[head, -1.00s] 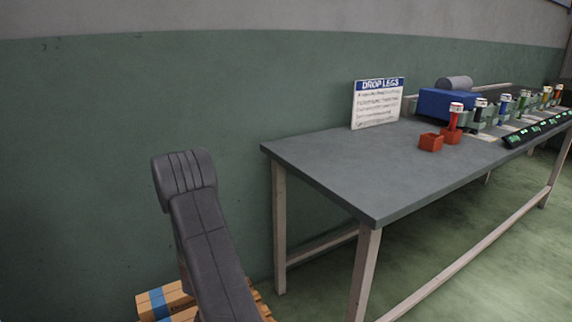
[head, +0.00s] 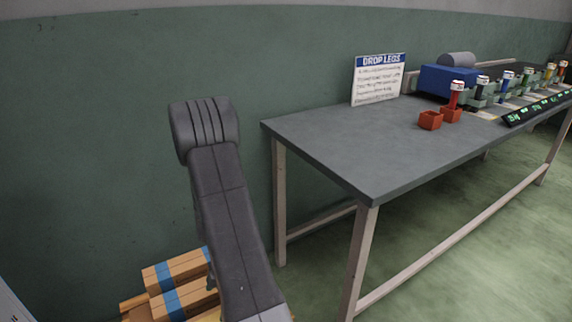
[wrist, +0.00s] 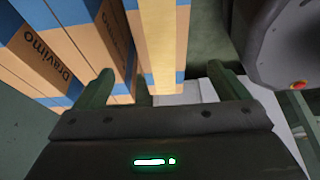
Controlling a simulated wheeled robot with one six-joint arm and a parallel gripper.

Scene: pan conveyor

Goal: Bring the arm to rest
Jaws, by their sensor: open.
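My arm (head: 225,205) rises at the left of the head view, bent at its dark top joint, in front of the green wall. No object is held between the fingers. Cardboard boxes with blue tape (wrist: 65,50) lie beyond the fingertips; I cannot tell how far off they are.
Boxes (head: 180,270) lie on a pallet at the lower left, close to my arm. Green floor (head: 480,250) is clear in front.

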